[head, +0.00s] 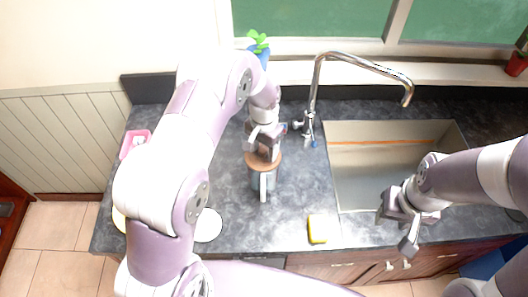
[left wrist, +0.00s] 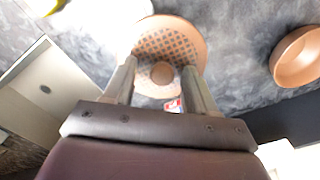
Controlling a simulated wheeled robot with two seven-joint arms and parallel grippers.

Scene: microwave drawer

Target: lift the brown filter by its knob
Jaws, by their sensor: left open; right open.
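The brown filter (head: 276,161) sits on top of a grey vessel with a white handle (head: 264,184) on the counter, left of the sink. In the left wrist view the filter (left wrist: 170,42) shows a round rim, a mesh pattern and a round knob (left wrist: 162,73) in its middle. My left gripper (head: 262,150) is over the filter and partly hides it. In the left wrist view the open fingers (left wrist: 160,68) lie on either side of the knob; contact cannot be told. My right gripper (head: 397,228) is open and empty over the sink's front edge.
A sink (head: 385,160) with a tall faucet (head: 313,95) is to the right. A yellow sponge (head: 318,229), a white plate (head: 208,226) and a pink container (head: 135,140) are on the counter. A brown bowl (left wrist: 297,57) shows in the left wrist view.

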